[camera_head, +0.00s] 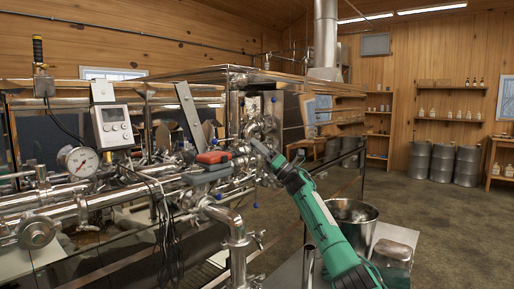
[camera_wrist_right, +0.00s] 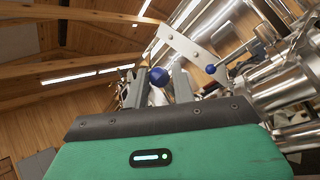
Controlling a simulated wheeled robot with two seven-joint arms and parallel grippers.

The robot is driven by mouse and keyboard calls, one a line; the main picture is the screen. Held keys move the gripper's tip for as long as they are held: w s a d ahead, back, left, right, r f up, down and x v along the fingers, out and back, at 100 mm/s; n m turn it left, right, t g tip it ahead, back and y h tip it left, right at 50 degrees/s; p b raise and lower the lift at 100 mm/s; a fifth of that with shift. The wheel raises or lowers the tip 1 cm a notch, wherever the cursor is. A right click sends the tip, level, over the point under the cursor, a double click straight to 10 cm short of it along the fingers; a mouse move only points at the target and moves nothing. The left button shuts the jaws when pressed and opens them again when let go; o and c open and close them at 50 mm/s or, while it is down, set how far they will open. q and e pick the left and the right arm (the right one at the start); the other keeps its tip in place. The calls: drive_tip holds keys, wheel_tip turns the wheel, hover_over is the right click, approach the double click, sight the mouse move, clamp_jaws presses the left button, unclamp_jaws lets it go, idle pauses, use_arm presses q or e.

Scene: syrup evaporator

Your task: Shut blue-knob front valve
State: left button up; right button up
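My right gripper (camera_head: 262,149) reaches in from the lower right to the pipework at the evaporator's front corner. In the right wrist view its two grey fingers stand apart, and a round blue knob (camera_wrist_right: 160,77) shows between them; I cannot tell whether they touch it. A second blue knob (camera_wrist_right: 210,69) is further right, near a flat metal bar. Which one is at the gripper is unclear there. My left gripper is out of view.
A red valve handle (camera_head: 213,157) and a grey-blue handle (camera_head: 205,176) stick out left of my right gripper. A gauge (camera_head: 80,161) and a digital box (camera_head: 112,127) sit further left.

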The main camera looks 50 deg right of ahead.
drive_tip(key=shift+o, duration=1.4)
drive_tip(key=shift+s+f, duration=0.1)
use_arm(q)
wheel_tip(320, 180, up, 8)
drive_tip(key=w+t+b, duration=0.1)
drive_tip(key=b, duration=0.2)
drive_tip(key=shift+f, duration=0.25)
use_arm(e)
drive_tip(key=v, duration=1.3)
drive_tip(key=shift+s+d+f, duration=0.15)
drive_tip(key=shift+s+f, duration=0.05)
drive_tip(key=shift+s, duration=0.05)
